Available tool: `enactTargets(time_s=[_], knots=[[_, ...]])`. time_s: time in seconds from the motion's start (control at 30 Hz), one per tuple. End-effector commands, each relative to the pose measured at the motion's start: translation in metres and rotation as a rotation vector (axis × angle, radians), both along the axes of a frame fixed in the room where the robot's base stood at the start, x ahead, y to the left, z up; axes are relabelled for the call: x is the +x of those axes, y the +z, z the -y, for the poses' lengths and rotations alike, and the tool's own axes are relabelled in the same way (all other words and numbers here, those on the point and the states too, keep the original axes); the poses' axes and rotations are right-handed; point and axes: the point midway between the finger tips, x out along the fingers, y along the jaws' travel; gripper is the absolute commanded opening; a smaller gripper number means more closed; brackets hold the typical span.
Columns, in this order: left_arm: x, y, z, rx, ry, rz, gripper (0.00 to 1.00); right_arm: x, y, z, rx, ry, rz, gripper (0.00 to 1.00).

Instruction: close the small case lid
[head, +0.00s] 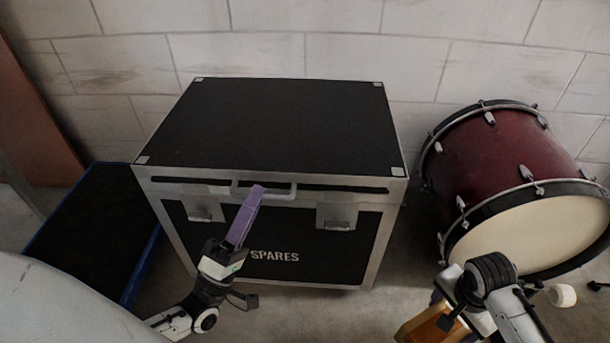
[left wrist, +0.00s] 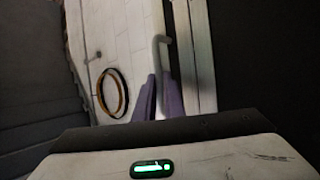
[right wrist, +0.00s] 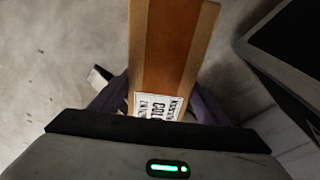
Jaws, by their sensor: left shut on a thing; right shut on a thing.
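The black case marked SPARES (head: 290,270) stands on the floor with silver edges. Its black lid (head: 280,125) lies over the top, looking flat; a narrow dark strip shows below its front edge, and I cannot tell whether that is a gap. My left gripper (head: 258,190) has its purple fingers at the pale handle (head: 285,191) on the lid's front and is shut on it. The handle also shows between the fingers in the left wrist view (left wrist: 160,50). My right gripper (right wrist: 160,105) is shut on a wooden piece (right wrist: 165,45) with a printed label.
A dark red drum (head: 510,160) lies on its side right of the case. A blue-edged black mat or tray (head: 85,230) lies on the left. A pale block wall (head: 340,45) stands close behind. A small pale round object (head: 562,295) is near the drum.

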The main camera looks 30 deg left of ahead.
Motion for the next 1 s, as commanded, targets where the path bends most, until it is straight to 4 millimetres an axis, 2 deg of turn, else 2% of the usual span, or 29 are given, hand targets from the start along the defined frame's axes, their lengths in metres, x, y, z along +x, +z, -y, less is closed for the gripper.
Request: enactTargets(time_s=[0.03,0.07,0.1,0.2,0.5,0.63,1.0], knots=[[-0.001,-0.03,-0.006,-0.006,0.009,-0.082,0.0,0.001,-0.001,0.0,0.002,0.0,0.004,0.23],[-0.001,-0.03,-0.005,-0.006,0.01,-0.083,0.0,0.001,-0.001,0.0,0.002,0.0,0.004,0.23],[-0.001,-0.03,-0.005,-0.006,0.008,-0.083,0.14,0.001,-0.001,0.0,0.002,0.0,0.004,0.23],[0.0,-0.03,-0.004,-0.006,0.007,-0.082,0.28,0.001,-0.001,0.001,0.002,-0.002,0.004,0.23],[-0.001,-0.03,-0.004,-0.004,0.007,-0.083,0.28,0.001,0.0,0.001,0.002,-0.002,0.004,0.23],[-0.009,-0.035,-0.005,-0.004,0.008,-0.083,0.28,0.001,0.001,0.001,0.002,-0.002,0.004,0.23],[-0.069,-0.063,-0.007,-0.003,0.005,-0.055,0.28,0.001,0.004,0.001,0.002,-0.002,0.004,0.23]])
